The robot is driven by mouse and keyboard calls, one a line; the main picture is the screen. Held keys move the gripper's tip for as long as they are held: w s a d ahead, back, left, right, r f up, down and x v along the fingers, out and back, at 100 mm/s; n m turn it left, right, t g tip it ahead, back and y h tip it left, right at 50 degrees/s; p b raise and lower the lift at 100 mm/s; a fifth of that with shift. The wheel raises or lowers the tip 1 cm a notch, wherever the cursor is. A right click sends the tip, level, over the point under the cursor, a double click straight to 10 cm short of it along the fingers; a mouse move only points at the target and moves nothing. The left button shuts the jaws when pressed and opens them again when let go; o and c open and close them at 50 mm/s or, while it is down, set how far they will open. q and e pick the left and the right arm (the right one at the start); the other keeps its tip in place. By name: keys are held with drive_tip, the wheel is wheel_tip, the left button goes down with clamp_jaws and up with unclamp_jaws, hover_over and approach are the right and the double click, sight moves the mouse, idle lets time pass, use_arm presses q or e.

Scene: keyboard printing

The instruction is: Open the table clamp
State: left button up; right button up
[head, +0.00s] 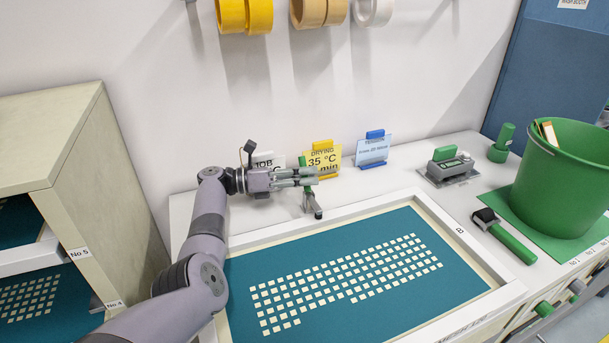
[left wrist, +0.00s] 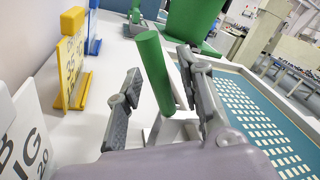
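The table clamp (head: 311,203) stands at the back edge of the framed screen, with a grey arm and a dark tip. Its green handle (head: 302,161) shows just above my left gripper (head: 314,176). In the left wrist view, the green handle (left wrist: 155,70) stands tilted between the two fingers of my left gripper (left wrist: 163,100). The fingers are open, with a gap to the handle on the left side; whether the right finger touches it I cannot tell. The clamp's base is partly hidden by the gripper. My right gripper is in neither view.
The screen frame (head: 458,207) with teal mesh fills the front. Behind stand a yellow drying sign (head: 322,158) and a blue tension sign (head: 373,150), close to the gripper. A green bucket (head: 553,180) and a green-handled tool (head: 512,243) are on the right.

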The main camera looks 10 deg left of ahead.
use_arm(q)
drive_tip(key=shift+c, duration=0.6)
clamp_jaws()
